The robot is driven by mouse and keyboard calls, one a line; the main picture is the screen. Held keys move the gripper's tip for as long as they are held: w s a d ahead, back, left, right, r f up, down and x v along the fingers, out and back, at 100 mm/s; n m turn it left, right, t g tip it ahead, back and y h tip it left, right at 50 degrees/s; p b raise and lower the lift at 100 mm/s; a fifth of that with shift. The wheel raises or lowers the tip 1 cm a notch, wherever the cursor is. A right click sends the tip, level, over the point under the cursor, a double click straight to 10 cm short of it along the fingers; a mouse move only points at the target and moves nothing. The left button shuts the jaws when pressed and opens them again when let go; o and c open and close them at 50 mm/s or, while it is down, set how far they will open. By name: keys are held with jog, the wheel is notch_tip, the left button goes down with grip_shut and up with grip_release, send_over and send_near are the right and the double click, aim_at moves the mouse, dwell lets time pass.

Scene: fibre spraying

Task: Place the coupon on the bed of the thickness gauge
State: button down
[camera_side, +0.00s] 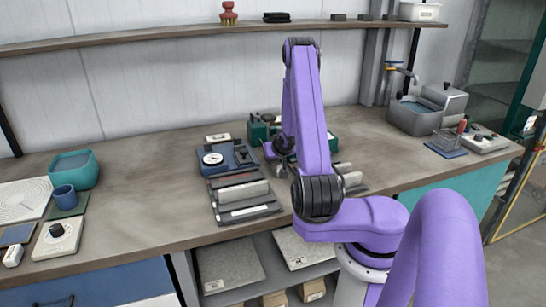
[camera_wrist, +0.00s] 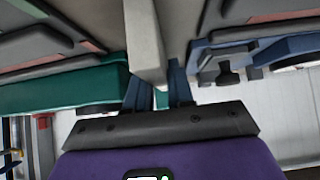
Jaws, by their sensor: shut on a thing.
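In the wrist view my gripper (camera_wrist: 158,82) is shut on a pale grey, bar-like coupon (camera_wrist: 143,42), which sticks out between the two dark blue fingers. In the side view my arm hides most of the gripper and I cannot make out the coupon clearly. A blue gauge with a round white dial (camera_side: 213,159) stands on the bench left of my arm, apparently the thickness gauge. It also shows at the right of the wrist view (camera_wrist: 250,55), apart from the coupon. Its bed is hard to make out.
A green device (camera_side: 258,131) stands behind my arm, also at the left of the wrist view (camera_wrist: 65,92). Dark trays with pale bars (camera_side: 240,193) lie in front of the gauge. A sink unit (camera_side: 427,110) is at the right. The bench left of the gauge (camera_side: 145,180) is clear.

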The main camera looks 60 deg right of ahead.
jog(key=shift+f, duration=0.15)
jog(key=c, duration=1)
grip_release()
jog(key=shift+r, duration=0.25)
jog(key=v, duration=1.2)
jog(key=w+a+n+y, duration=0.3)
jog(key=w+a+n, duration=0.2)
jog(key=w+a, duration=0.45)
jog(key=a+r+n+g+y, duration=0.1)
jog(key=a+n, duration=0.2)
jog(key=a, duration=0.2)
jog(key=a+r+n+y, duration=0.1)
jog(key=a+n+y, duration=0.1)
jog(key=a, duration=0.3)
jog(key=s+a+r+n+g+y, duration=0.1)
jog(key=s+a+r+n+g, duration=0.15)
jog(key=s+a+n, duration=0.55)
jog(key=s+a+n+g, duration=0.1)
jog(key=s, duration=0.4)
jog(key=s+n, duration=0.1)
jog(key=s, duration=0.5)
jog(key=s+a+r+n+g, duration=0.1)
jog(key=s, duration=0.5)
jog(key=shift+s+a+n+g, duration=0.15)
jog(key=shift+a+n+g, duration=0.15)
jog(key=shift+a+g, duration=0.1)
